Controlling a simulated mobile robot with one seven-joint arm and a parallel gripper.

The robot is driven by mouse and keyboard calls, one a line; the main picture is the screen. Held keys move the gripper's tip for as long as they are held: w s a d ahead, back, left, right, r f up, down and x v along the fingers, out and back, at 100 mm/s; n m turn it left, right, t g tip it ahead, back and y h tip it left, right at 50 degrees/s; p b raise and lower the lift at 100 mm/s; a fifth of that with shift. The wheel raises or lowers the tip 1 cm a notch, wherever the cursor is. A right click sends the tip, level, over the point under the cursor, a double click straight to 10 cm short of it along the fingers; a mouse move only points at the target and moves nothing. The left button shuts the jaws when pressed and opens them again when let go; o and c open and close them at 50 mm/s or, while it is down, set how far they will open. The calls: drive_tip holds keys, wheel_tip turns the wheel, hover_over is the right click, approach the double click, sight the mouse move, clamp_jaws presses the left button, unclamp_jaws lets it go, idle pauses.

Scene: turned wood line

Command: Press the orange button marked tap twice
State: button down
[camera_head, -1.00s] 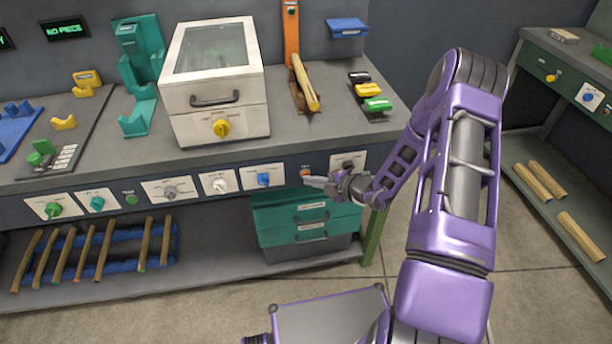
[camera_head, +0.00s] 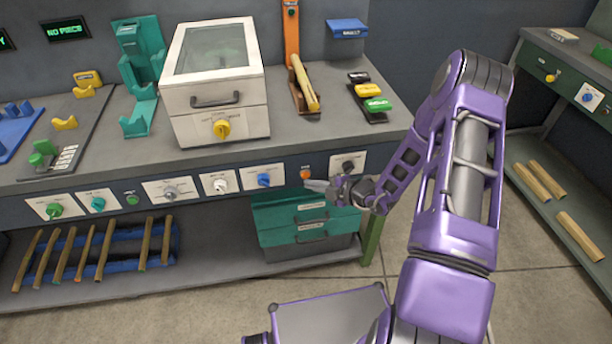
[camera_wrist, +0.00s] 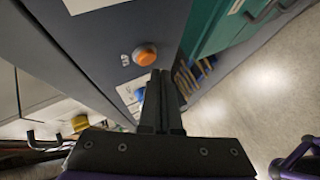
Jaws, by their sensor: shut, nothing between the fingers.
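The orange button (camera_head: 306,173) is a small round button on the dark front panel of the bench, between a blue knob and a dark knob. In the wrist view the orange button (camera_wrist: 145,56) stands out from the panel, with a small pale marking beside it that I cannot read. My gripper (camera_head: 308,184) is shut and empty, just below and in front of the button in the head view. In the wrist view the shut fingers (camera_wrist: 160,78) appear close to the button, with a gap visible between them.
A blue knob (camera_head: 264,180) and a dark knob (camera_head: 348,166) flank the button. Teal drawers (camera_head: 290,212) stand under the bench. A white machine (camera_head: 214,105) with a glass lid and a wood piece (camera_head: 305,84) in a holder are on the bench top.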

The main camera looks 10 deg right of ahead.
drive_tip(key=shift+s+p, duration=0.6)
drive_tip(key=shift+s, duration=1.95)
